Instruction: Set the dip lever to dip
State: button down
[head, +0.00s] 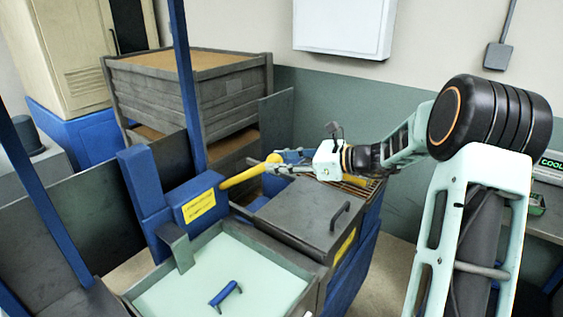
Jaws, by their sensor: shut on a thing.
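The dip lever, a yellow bar (243,176), slants up and to the right from a blue housing (196,204) with a yellow label. My gripper (277,164) reaches in from the right and is shut on the outer end of the lever. The fingers are small in the picture and partly cover that end, so the exact contact is hard to see. The label's text is too small to read, so I cannot tell the marked lever positions.
A grey lidded box (304,214) with a dark handle stands below my gripper. A tray of pale liquid or panel (222,284) with a blue handle is in front. A blue post (186,85) rises left of the lever. A wooden crate (190,98) stands behind.

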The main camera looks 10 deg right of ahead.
jog(key=shift+w+a+r, duration=0.15)
jog(key=shift+r, duration=0.3)
jog(key=shift+w+a+r, duration=0.1)
jog(key=shift+w+r, duration=0.05)
jog(key=shift+r, duration=0.3)
jog(key=c, duration=1.5)
grip_release()
jog(key=shift+a+f, duration=0.1)
jog(key=shift+o, duration=0.7)
jog(key=shift+f, duration=0.25)
jog(key=v, duration=1.2)
